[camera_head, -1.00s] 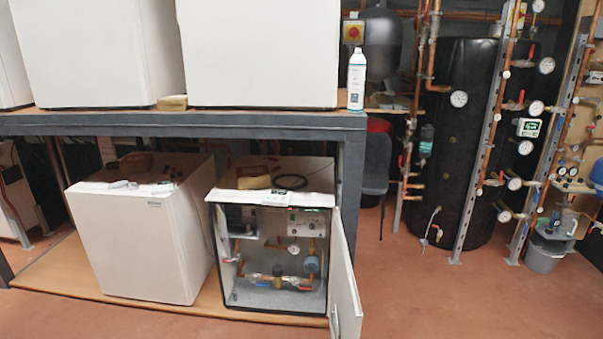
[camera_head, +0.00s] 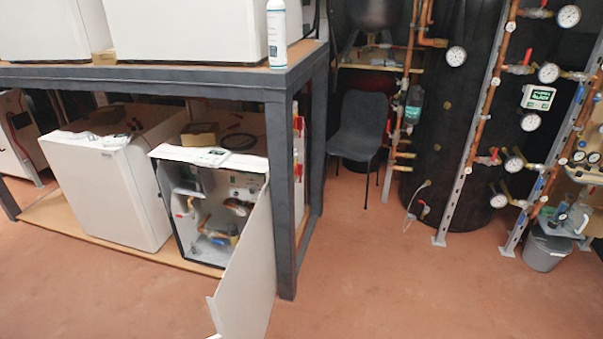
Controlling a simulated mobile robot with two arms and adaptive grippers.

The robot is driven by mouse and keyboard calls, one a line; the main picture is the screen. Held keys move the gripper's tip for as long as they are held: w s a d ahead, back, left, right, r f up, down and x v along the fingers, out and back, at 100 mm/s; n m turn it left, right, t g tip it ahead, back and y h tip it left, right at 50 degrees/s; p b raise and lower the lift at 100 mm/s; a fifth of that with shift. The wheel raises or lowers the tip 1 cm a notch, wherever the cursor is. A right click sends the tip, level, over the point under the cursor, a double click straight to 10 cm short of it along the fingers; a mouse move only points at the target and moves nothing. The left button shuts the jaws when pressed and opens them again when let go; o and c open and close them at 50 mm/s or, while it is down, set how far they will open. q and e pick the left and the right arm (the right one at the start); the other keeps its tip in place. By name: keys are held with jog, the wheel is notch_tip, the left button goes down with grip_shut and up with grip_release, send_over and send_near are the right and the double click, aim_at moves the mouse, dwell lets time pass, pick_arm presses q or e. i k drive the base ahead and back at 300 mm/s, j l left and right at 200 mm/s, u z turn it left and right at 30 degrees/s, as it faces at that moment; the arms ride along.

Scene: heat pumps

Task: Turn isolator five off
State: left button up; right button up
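No isolator that I can identify as number five shows now. The red-and-yellow rotary switch seen earlier on the wall above the bench is out of view. Some small red parts (camera_head: 298,125) show behind the bench's right leg, too small to make out. Neither of my grippers is in view.
A dark steel bench (camera_head: 180,80) bears white units and a white bottle (camera_head: 276,35). Below it, an open heat pump (camera_head: 215,215) has its door (camera_head: 245,275) swung out into the floor space. A dark chair (camera_head: 358,130), black tank (camera_head: 455,110) and grey bucket (camera_head: 545,250) stand behind clear red floor.

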aim_at(299, 168)
jog(key=i+l+u, duration=0.1)
jog(key=u, duration=0.65)
jog(key=i+l+u, duration=0.3)
jog(key=l+u, duration=0.25)
jog(key=l, duration=0.3)
jog(key=i+l+u, duration=0.1)
jog(key=l+u, duration=0.2)
jog(key=l, duration=0.15)
jog(key=l+u, duration=0.3)
jog(key=l, duration=0.2)
jog(key=l+u, duration=0.2)
jog(key=l, duration=3.45)
